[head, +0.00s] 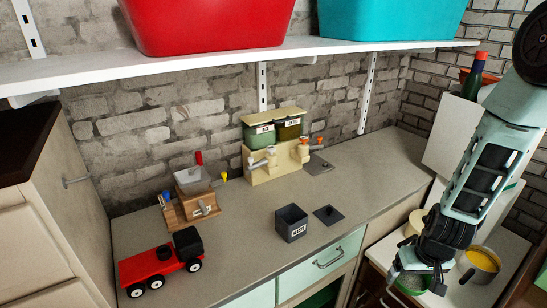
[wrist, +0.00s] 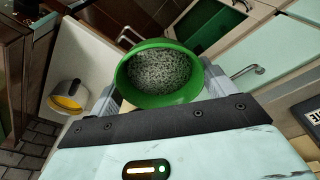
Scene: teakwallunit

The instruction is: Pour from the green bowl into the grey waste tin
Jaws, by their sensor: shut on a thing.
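The green bowl (head: 412,285) is at the lower right of the head view, at my gripper (head: 420,277) and partly hidden by it. In the wrist view the green bowl (wrist: 188,93) sits between the fingers of my gripper (wrist: 160,85), which is shut on it. It holds grey, speckled, grainy stuff. The grey waste tin (head: 291,231), a square open box with a white label, stands on the worktop in the middle of the head view. The bowl is well to its right, apart from it.
A flat dark lid (head: 328,214) lies right of the tin. A red toy truck (head: 155,266), a wooden toy sink (head: 191,206) and a cream dispenser (head: 272,168) stand on the worktop (head: 240,250). A pot with yellow contents (head: 481,263) is beside my gripper. A white shelf (head: 220,61) runs above.

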